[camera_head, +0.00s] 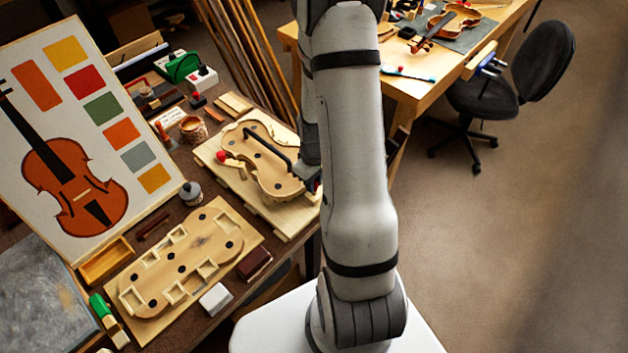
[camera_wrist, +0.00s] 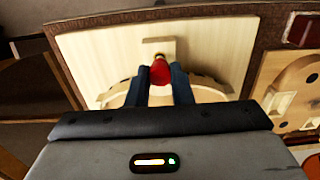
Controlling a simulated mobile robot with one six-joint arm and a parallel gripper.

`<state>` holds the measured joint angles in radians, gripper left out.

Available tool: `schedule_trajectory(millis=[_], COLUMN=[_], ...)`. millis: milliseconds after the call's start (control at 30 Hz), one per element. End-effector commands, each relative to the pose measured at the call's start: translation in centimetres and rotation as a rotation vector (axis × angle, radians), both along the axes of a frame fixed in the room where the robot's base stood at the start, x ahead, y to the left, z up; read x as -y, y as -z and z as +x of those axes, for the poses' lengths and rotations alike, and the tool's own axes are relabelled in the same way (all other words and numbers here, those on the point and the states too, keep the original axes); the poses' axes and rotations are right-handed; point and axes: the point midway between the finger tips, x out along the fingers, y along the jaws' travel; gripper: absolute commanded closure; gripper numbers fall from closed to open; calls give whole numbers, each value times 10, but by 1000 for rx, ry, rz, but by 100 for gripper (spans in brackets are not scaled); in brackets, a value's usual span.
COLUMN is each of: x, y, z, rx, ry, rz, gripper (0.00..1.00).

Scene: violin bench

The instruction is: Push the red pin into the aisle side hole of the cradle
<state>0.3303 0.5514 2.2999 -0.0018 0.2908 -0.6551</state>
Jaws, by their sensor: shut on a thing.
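The cradle (camera_head: 235,178) is a pale wooden board with a violin-shaped form and a black bar across it, left of my arm in the head view. Its pale wood (camera_wrist: 215,45) fills the upper middle of the wrist view. My gripper (camera_wrist: 159,82) is shut on the red pin (camera_wrist: 159,71), whose rounded red end shows between the dark fingers. The pin points at a small pale block (camera_wrist: 158,47) on the cradle's edge. I cannot tell whether its tip is inside the hole. In the head view my arm mostly hides the gripper at the cradle's right side.
Another red knob (camera_head: 221,156) sits at the cradle's left side. A wooden mould board (camera_head: 215,215) with square pockets lies nearer on the bench. A white block (camera_head: 215,299) and a dark red block (camera_head: 254,264) lie beside it. Open floor (camera_head: 520,240) is on the right.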

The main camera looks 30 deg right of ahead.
Motion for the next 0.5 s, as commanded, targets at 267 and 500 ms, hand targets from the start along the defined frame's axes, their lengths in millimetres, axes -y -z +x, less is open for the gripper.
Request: schedule_trajectory(millis=[267,500], x=[0,0], y=[8,14], z=[0,0], rx=[0,0], ry=[0,0], rz=[0,0], gripper=[100,100])
